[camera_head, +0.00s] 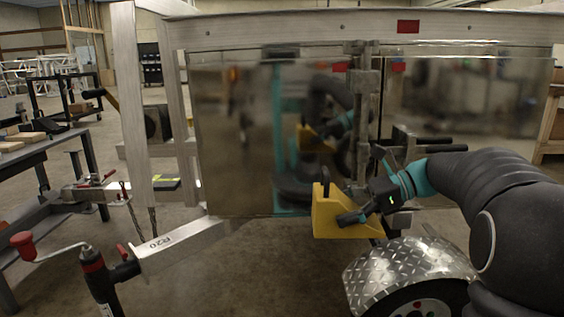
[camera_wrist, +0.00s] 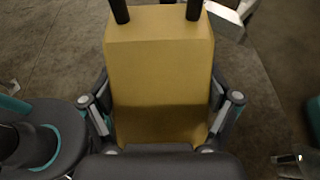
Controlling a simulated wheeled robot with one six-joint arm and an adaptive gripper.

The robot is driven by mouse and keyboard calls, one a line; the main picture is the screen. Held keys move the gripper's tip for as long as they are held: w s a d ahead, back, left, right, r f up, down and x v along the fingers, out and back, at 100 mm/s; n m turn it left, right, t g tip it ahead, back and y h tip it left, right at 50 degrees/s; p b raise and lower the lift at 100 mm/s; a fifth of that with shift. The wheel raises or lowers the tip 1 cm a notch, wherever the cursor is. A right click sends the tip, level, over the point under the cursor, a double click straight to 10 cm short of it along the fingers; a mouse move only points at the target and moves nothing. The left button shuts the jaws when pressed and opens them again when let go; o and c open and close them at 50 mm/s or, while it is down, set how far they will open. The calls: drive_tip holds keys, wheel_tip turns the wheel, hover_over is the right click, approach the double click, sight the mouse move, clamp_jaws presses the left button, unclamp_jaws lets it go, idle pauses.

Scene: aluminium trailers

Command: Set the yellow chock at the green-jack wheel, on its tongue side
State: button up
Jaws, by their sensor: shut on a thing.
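The yellow chock (camera_head: 337,222) is a wedge-like block with a dark handle on top. My gripper (camera_head: 358,214) is shut on it and holds it in the air, beside the trailer's shiny side and above and left of the wheel. In the wrist view the chock (camera_wrist: 160,85) fills the space between the two fingers of my gripper (camera_wrist: 160,115), with two dark bars at its far end. The wheel (camera_head: 425,303) is partly cut off by the lower frame edge under a diamond-plate fender (camera_head: 405,268). The trailer tongue (camera_head: 185,243), marked R20, runs to the lower left. No green jack is clear to me.
A dark jack with red parts (camera_head: 98,275) and a red-knobbed crank (camera_head: 24,243) stand at the tongue's end. The mirror-like trailer side (camera_head: 235,140) reflects my arm and the chock. A workbench (camera_head: 50,145) is at left. The floor (camera_head: 255,275) between tongue and fender is clear.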

drive_tip(key=shift+f, duration=0.25)
drive_tip(key=shift+w+a+p, duration=0.15)
drive_tip(key=shift+w+p, duration=0.15)
drive_tip(key=shift+p, duration=0.15)
drive_tip(key=w+f+m+t+h+p, duration=0.2)
drive_tip(key=w+f+m+t+p, duration=0.5)
drive_tip(key=f, duration=0.3)
drive_tip(key=s+d+f+m+t+h+p, duration=0.2)
drive_tip(key=f+h, duration=0.1)
drive_tip(key=f, duration=0.6)
drive_tip(key=s+d+f+m+t+h+p, duration=0.2)
drive_tip(key=f+m, duration=0.1)
drive_tip(key=f, duration=0.6)
wheel_tip(320, 180, up, 12)
drive_tip(key=w+m+t+h, duration=0.1)
drive_tip(key=w+m+h, duration=0.1)
drive_tip(key=shift+w+a+t, duration=0.25)
drive_tip(key=shift+w+t, duration=0.05)
drive_tip(key=shift+w, duration=0.05)
